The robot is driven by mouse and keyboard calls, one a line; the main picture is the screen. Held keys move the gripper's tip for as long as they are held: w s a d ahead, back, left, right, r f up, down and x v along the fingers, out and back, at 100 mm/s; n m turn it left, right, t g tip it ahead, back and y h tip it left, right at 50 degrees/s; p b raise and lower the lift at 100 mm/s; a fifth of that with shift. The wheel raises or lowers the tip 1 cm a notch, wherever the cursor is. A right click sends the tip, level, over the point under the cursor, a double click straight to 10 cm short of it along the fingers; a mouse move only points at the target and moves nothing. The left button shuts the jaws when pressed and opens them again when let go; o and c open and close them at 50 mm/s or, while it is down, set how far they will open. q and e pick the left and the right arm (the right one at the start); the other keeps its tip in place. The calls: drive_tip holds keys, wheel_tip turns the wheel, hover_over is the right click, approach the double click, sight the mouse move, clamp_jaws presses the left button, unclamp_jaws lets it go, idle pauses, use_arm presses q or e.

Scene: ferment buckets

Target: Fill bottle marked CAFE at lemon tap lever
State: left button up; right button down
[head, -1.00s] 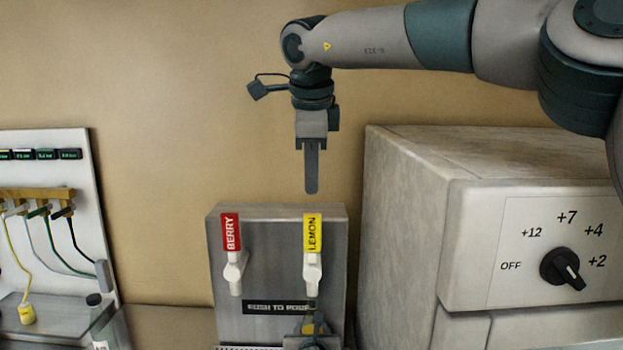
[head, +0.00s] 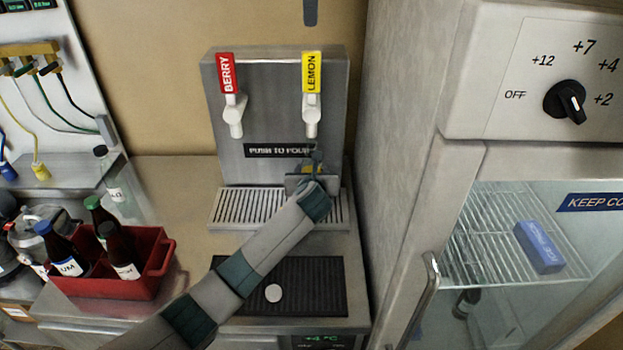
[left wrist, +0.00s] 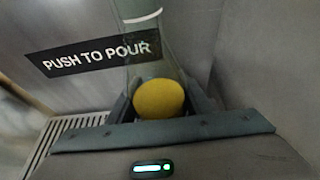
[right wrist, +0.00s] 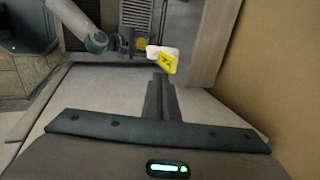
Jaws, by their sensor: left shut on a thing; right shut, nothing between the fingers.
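A clear bottle (left wrist: 150,62) is held by my left gripper (head: 312,178) below the lemon tap, near the dispenser's front; a yellow round part (left wrist: 158,98) shows between the fingers in the left wrist view. No CAFE mark is readable. The lemon tap lever (head: 311,75) has a yellow label and white body, and looks upright. My right gripper (head: 310,14) is shut and empty, pointing down just above that lever. In the right wrist view its fingers (right wrist: 160,97) are together near the yellow lever top (right wrist: 168,63).
A red-labelled berry lever (head: 228,90) is left of the lemon one. A drip grate (head: 240,208) lies below. A red crate (head: 158,250) of bottles stands left. A black mat (head: 330,285) bears a white disc (head: 273,293). A fridge (head: 400,180) stands close on the right.

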drive_tip(key=s+a+f+m+t+y, duration=0.1)
drive_tip(key=s+a+m+y, duration=0.35)
drive_tip(key=a+m, duration=0.5)
drive_tip(key=s+a+f+m+t+y, duration=0.1)
drive_tip(key=s+a+f+m+y, duration=0.15)
drive_tip(key=a+m+y, duration=0.7)
drive_tip(key=w+d+f+m+t+h, duration=0.1)
drive_tip(key=d+f+m+t+h, duration=0.1)
drive_tip(key=d+m+h, duration=0.5)
drive_tip(key=w+d+f+m+t+h, duration=0.1)
drive_tip(key=d+f+m+t+h, duration=0.2)
drive_tip(key=d+m, duration=0.7)
drive_tip(key=d+t+h, duration=0.2)
drive_tip(key=h, duration=0.2)
drive_tip(key=shift+d+f+t, duration=0.15)
drive_tip(key=shift+t, duration=0.15)
drive_tip(key=shift+w, duration=0.2)
